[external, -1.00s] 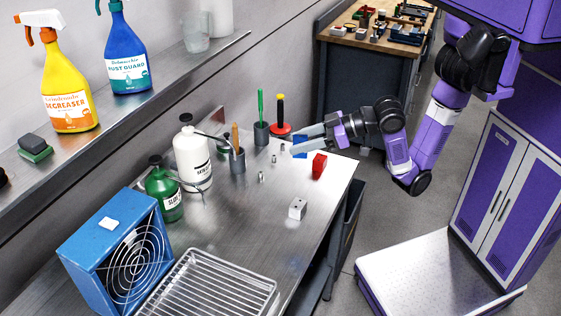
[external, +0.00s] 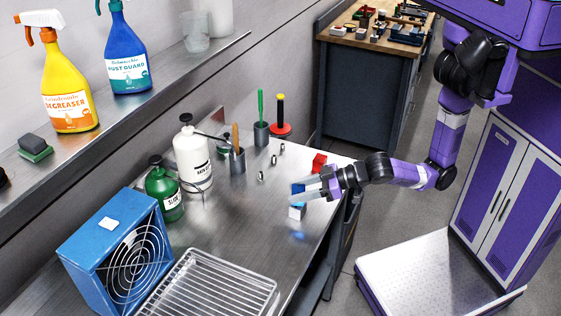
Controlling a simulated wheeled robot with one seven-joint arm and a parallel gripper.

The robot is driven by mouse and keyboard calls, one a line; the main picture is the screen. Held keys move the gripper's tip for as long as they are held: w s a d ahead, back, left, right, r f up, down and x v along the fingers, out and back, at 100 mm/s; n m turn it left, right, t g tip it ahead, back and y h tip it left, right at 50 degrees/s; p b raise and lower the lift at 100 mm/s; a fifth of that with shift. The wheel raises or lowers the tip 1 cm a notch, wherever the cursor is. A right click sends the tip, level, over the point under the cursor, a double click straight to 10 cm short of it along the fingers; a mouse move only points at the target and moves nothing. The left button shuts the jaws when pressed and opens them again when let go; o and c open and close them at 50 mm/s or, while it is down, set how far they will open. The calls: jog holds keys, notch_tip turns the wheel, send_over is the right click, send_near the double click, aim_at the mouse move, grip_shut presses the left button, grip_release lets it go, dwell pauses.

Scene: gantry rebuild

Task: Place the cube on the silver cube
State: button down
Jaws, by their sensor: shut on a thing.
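My gripper (external: 303,190) is over the metal table, shut on a blue cube (external: 297,188). The fingers partly cover the cube. The silver cube (external: 296,213) stands on the table just below the blue cube, near the table's right edge. Its top looks bluish, perhaps a reflection. I cannot tell whether the two cubes touch or a small gap separates them.
A red block (external: 319,162) stands behind my gripper. Several small metal pieces (external: 261,177) stand to the left. A white bottle (external: 193,158), a green bottle (external: 163,193), a wire rack (external: 212,288) and a blue fan box (external: 122,250) are further left and in front.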

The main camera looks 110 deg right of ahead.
jog(key=shift+f, duration=0.55)
jog(key=shift+f, duration=0.2)
jog(key=c, duration=0.7)
grip_release()
jog(key=shift+r, duration=0.2)
jog(key=v, duration=1.2)
